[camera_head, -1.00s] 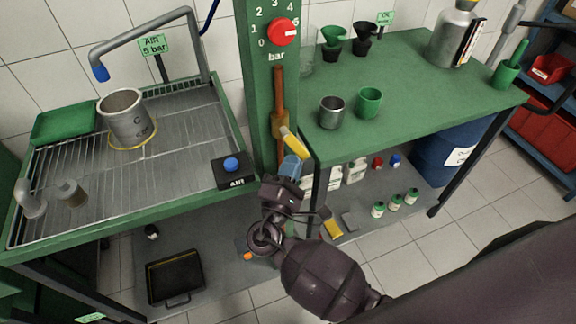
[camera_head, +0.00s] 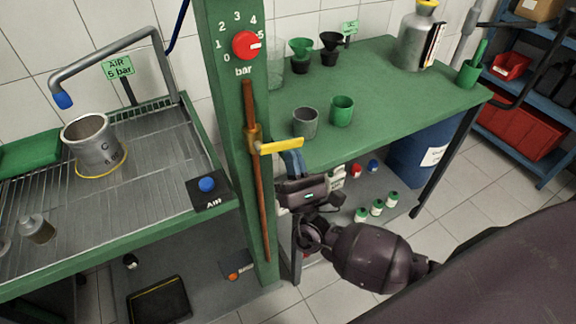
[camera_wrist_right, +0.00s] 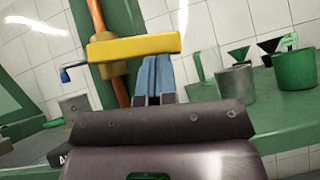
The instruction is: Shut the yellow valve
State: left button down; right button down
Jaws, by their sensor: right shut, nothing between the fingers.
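The yellow valve handle (camera_head: 281,146) sticks out to the right from a brass body (camera_head: 253,138) on a copper pipe (camera_head: 251,105). It lies roughly crosswise to the pipe. My right gripper (camera_head: 293,163) is just below the handle, with its blue fingers shut and nothing between them. In the right wrist view the yellow handle (camera_wrist_right: 134,46) spans above the blue fingertips (camera_wrist_right: 155,72), which look close to or against its underside; contact is not certain. My left gripper is not in view.
The pipe runs down a green post (camera_head: 226,120) with a red gauge knob (camera_head: 246,45) reading near 5. A wash bench (camera_head: 150,215) stands left, with a blue air button (camera_head: 207,184). A green worktable (camera_head: 390,95) with cups stands right.

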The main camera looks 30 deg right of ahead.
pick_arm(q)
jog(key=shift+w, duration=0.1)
pick_arm(e)
jog(key=n+y, duration=0.1)
jog(key=n, duration=0.1)
jog(key=r+n+y, duration=0.1)
jog(key=y, duration=0.1)
jog(key=n+y, duration=0.2)
jog(key=shift+d+r+n, duration=0.2)
jog(key=shift+d+n, duration=0.1)
jog(key=shift+d, duration=0.1)
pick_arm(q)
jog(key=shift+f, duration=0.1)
pick_arm(e)
jog(key=shift+r+y, duration=0.1)
jog(key=shift+y, duration=0.2)
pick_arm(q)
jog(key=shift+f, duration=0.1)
pick_arm(e)
jog(key=shift+w, duration=0.1)
